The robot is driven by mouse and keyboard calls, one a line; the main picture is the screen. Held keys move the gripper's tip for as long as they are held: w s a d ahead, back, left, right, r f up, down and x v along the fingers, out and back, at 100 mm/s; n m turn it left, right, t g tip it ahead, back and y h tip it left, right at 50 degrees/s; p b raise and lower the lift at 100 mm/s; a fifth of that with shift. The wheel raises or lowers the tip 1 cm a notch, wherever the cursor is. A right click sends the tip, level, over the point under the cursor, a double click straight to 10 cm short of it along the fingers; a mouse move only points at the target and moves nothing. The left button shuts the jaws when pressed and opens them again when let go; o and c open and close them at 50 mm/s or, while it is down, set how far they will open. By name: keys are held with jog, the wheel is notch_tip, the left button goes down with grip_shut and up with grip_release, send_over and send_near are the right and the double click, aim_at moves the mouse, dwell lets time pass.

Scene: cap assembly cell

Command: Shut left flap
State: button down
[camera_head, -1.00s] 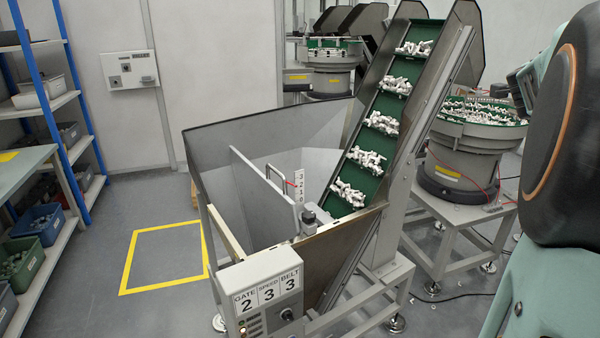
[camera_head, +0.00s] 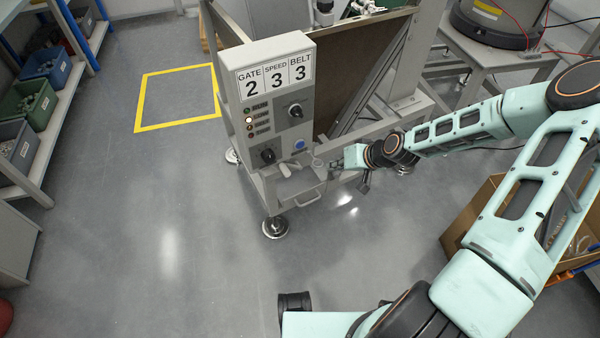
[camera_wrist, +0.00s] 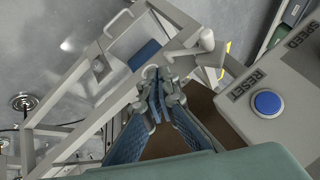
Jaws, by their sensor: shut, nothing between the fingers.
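My gripper (camera_head: 338,165) is shut and empty, beside the lower right of the grey control box (camera_head: 272,105) and close to the small tray (camera_head: 305,196) under it. In the wrist view my gripper (camera_wrist: 156,92) has its blue fingers together over the metal frame. An open cardboard box (camera_head: 462,222) stands on the floor at the right, behind my arm. My arm hides much of it, and I cannot make out a left flap clearly.
The control box carries knobs and a blue button (camera_head: 299,145), which also shows close to the gripper in the wrist view (camera_wrist: 266,103). A metal stand (camera_head: 405,105) is behind the gripper. The floor at lower left is clear.

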aim_at(285, 165)
jog(key=s+a+r+n+y+b, duration=0.1)
jog(key=a+r+n+y, duration=0.1)
jog(key=a, duration=0.4)
jog(key=shift+r+y, duration=0.3)
jog(key=b+x, duration=0.2)
jog(key=x, duration=0.8)
jog(key=shift+w+b, duration=0.15)
jog(key=shift+b, duration=0.15)
